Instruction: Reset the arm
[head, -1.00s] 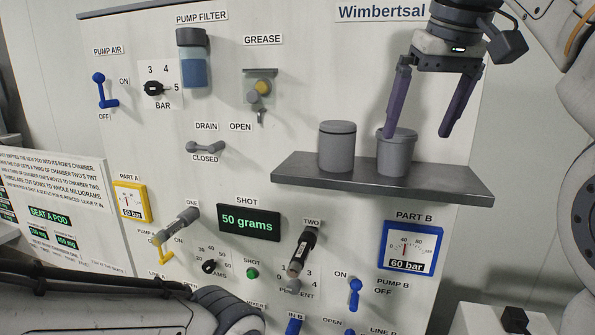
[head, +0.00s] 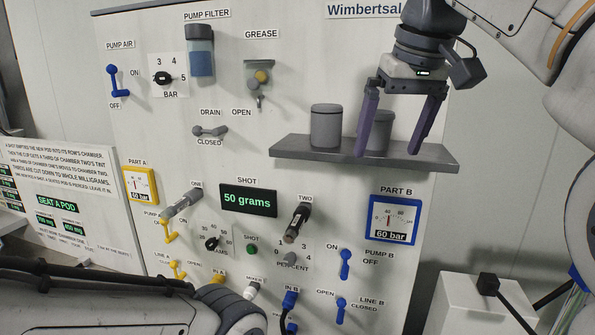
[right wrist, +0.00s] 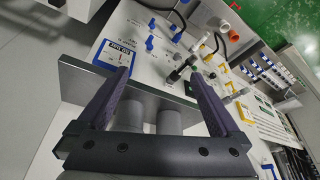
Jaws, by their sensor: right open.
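My right gripper (head: 388,152) is open and empty, its two purple fingers pointing down in front of the shelf. It also shows in the right wrist view (right wrist: 160,82), fingers apart. Behind the fingers in the head view stands a grey lidded canister (head: 378,133), partly hidden by the left finger. A second grey canister (head: 326,127) stands upright to its left on the shelf. Both canisters show between the fingers in the right wrist view; I cannot tell the exact gap to them. My left arm crosses the lower left of the head view, its gripper out of sight.
The grey shelf (head: 300,149) juts from the white panel below the right gripper. The panel carries levers, knobs, the SHOT display (head: 248,200) reading 50 grams, and the blue PART B gauge (head: 395,219). A white box (head: 480,302) stands at lower right.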

